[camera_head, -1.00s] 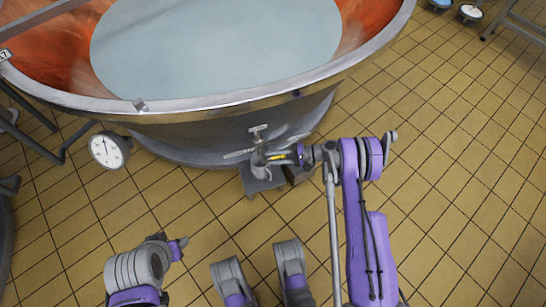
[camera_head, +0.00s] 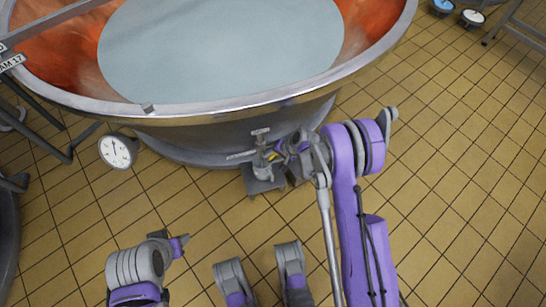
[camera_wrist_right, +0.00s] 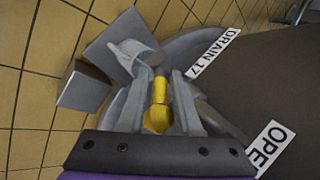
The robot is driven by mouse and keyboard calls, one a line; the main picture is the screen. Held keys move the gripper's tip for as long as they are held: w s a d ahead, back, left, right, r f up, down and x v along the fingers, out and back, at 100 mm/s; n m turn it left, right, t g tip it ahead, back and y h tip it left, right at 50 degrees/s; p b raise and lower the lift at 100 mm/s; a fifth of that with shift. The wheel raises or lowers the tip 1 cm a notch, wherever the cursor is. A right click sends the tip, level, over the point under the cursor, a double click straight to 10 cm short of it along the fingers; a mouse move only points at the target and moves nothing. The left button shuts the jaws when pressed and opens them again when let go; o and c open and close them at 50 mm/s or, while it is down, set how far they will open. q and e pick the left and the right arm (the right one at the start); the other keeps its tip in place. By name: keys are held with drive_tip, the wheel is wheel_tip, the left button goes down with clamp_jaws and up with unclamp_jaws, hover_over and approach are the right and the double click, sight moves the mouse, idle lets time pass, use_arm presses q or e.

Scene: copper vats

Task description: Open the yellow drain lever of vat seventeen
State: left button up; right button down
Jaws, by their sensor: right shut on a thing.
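Vat seventeen (camera_head: 215,135) is a big copper-lined steel vat filled with pale liquid. Its grey drain valve (camera_head: 262,158) sits low on the near side. The yellow drain lever (camera_head: 273,156) points right and slightly up from the valve. In the right wrist view the yellow lever (camera_wrist_right: 159,100) lies between the fingers of my right gripper (camera_wrist_right: 160,98), which is shut on it. In the head view the right gripper (camera_head: 284,150) is partly hidden by its arm.
A "DRAIN 17" label (camera_wrist_right: 213,52) and a partly cut-off "OPE" label (camera_wrist_right: 270,148) are on the vat wall. A round white gauge (camera_head: 115,151) is left of the valve. Metal frames (camera_head: 40,140) stand at left. Tiled floor (camera_head: 450,170) is clear at right.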

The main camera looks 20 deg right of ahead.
drive_tip(key=h, duration=0.1)
drive_tip(key=a+h, duration=0.1)
drive_tip(key=h, duration=0.2)
drive_tip(key=shift+w+a+r+n+b, duration=0.1)
drive_tip(key=shift+a+r+n+b, duration=0.2)
drive_tip(key=shift+n, duration=0.1)
drive_tip(key=shift+a+r+n+h+b, duration=0.1)
drive_tip(key=shift+a+n+h+b, duration=0.1)
drive_tip(key=shift+h, duration=0.65)
drive_tip(key=shift+a+n+h+b, duration=0.1)
drive_tip(key=shift+h+b, duration=0.05)
drive_tip(key=shift+h, duration=0.7)
drive_tip(key=shift+w, duration=0.1)
drive_tip(key=shift+h, duration=0.3)
drive_tip(key=c, duration=0.8)
unclamp_jaws()
drive_tip(key=p+v, duration=0.2)
drive_tip(key=v, duration=0.8)
drive_tip(key=shift+r+p, duration=0.35)
drive_tip(key=shift+p, duration=0.05)
